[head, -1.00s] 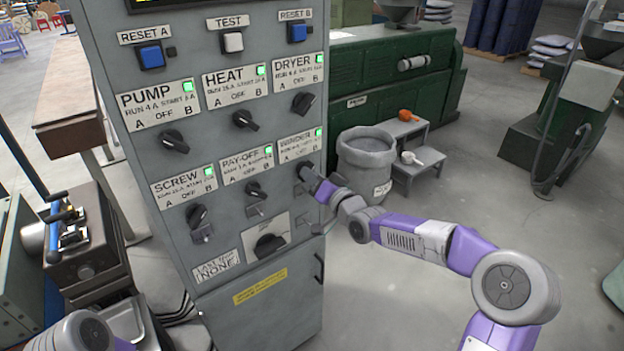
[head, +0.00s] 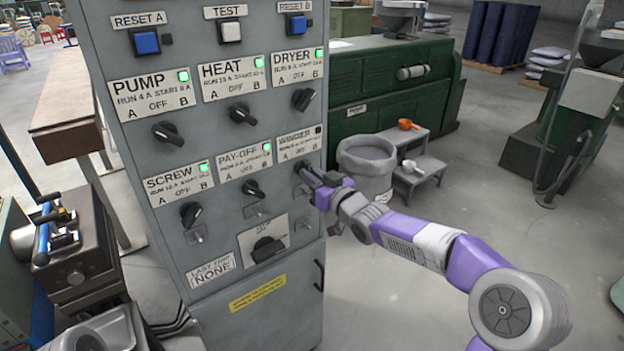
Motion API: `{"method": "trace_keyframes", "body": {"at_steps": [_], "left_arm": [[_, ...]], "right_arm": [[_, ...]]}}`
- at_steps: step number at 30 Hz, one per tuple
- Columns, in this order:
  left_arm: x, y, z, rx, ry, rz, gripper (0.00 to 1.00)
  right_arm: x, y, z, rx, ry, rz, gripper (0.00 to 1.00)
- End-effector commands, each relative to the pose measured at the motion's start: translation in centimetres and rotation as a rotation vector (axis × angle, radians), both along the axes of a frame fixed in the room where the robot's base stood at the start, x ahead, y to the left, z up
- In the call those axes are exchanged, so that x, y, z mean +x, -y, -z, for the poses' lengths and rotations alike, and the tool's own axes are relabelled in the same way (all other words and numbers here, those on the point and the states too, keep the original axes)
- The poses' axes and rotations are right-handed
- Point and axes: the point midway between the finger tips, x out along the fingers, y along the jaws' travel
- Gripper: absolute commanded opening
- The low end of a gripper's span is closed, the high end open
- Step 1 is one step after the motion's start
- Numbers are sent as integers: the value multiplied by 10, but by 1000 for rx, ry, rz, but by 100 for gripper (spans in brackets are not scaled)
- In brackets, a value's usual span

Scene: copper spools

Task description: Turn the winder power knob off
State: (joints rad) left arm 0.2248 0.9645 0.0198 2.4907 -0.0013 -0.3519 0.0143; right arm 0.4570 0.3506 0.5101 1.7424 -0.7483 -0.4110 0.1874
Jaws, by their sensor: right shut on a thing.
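The winder knob (head: 301,167) sits under the WINDER label (head: 298,143) at the right of the lower knob row on the grey control cabinet (head: 220,240). The lamp on the winder label is dark. My right gripper (head: 308,174) is at the winder knob and shut on it; the fingers hide much of the knob, so its pointer direction is hard to read.
The pump (head: 167,132), heat (head: 242,114), dryer (head: 303,99), screw (head: 191,213) and pay-off (head: 253,188) knobs have green lamps lit. A larger black rotary switch (head: 267,249) sits below. A grey bin (head: 367,165) and steps (head: 418,170) stand right of the cabinet.

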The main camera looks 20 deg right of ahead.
Motion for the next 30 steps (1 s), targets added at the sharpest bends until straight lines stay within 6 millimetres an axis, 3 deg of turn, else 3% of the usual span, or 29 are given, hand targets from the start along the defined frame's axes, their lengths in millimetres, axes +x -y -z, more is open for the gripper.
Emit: {"method": "trace_keyframes", "body": {"at_steps": [15,16,21,30], "left_arm": [[0,0,1,0,0,0,43],[0,0,1,0,0,0,43],[0,0,1,0,0,0,43],[0,0,1,0,0,0,43]], "right_arm": [[0,0,1,-24,4,-1,0],[0,0,1,-23,4,-1,17],[0,0,1,-23,5,0,42],[-2,1,0,-22,7,0,42]]}}
